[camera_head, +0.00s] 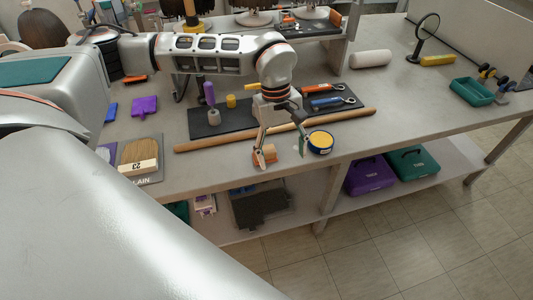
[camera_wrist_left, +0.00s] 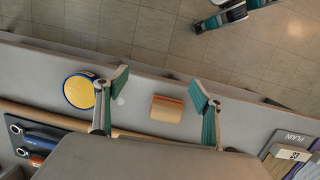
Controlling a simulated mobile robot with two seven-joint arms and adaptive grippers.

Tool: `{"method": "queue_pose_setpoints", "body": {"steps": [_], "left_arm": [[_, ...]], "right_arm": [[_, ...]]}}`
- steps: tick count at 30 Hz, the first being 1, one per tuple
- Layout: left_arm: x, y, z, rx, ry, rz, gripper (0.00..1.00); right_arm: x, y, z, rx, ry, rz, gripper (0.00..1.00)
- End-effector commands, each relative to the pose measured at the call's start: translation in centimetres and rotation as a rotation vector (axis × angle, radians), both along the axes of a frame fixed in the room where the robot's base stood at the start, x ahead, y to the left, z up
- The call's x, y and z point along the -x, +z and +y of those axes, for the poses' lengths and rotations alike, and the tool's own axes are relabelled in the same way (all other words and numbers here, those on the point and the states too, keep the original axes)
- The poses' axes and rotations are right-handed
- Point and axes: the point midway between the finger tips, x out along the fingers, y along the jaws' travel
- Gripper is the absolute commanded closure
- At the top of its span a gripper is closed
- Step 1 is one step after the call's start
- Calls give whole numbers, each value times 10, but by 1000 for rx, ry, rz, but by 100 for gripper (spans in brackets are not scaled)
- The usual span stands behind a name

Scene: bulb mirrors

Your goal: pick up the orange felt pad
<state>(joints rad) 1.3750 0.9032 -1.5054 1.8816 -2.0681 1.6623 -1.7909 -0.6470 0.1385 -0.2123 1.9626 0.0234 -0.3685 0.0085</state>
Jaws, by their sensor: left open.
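The orange felt pad (camera_head: 268,152) is a small block-like piece near the front edge of the grey bench. In the left wrist view the pad (camera_wrist_left: 167,108) lies between my two fingers, with a gap on each side. It has a tan face and a darker orange strip along one edge. My left gripper (camera_head: 281,154) points down over it, open and empty. One finger partly covers the pad in the head view. The open fingers also show in the left wrist view (camera_wrist_left: 160,88).
A yellow-and-blue tin (camera_head: 320,143) stands close to the right finger. A long wooden rod (camera_head: 225,138) lies behind the pad, before a dark mat (camera_head: 240,117) with tools. A wide brush (camera_head: 138,155) lies at the left. Purple (camera_head: 368,177) and green (camera_head: 414,163) cases sit on the lower shelf.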

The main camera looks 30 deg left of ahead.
Motion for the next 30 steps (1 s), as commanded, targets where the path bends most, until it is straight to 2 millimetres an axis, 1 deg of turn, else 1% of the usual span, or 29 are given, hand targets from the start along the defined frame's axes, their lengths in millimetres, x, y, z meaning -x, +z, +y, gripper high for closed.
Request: {"method": "queue_pose_setpoints", "body": {"steps": [1,3,6,7,10,15,20,27,30], "left_arm": [[-9,8,22,-57,-7,-30,32],[-17,16,46,-119,-20,-55,32],[-23,23,66,-174,-27,-75,32],[-23,23,70,-183,-28,-77,32],[-24,18,74,-197,-32,-79,32],[-24,0,74,-195,-31,-77,32],[-23,-11,73,-193,-32,-79,32],[-21,-45,71,-193,-31,-77,32],[-21,-52,71,-193,-31,-79,32]], "right_arm": [[0,-1,0,1,0,1,66],[1,-1,-1,1,0,2,66],[1,-1,-1,1,0,2,66],[1,-1,-1,1,0,2,66],[1,-2,-1,3,1,2,66],[1,-3,-1,4,1,1,66],[0,-2,-1,5,1,-2,66],[1,-7,-2,9,2,1,66],[0,-7,-2,10,2,1,66]]}}
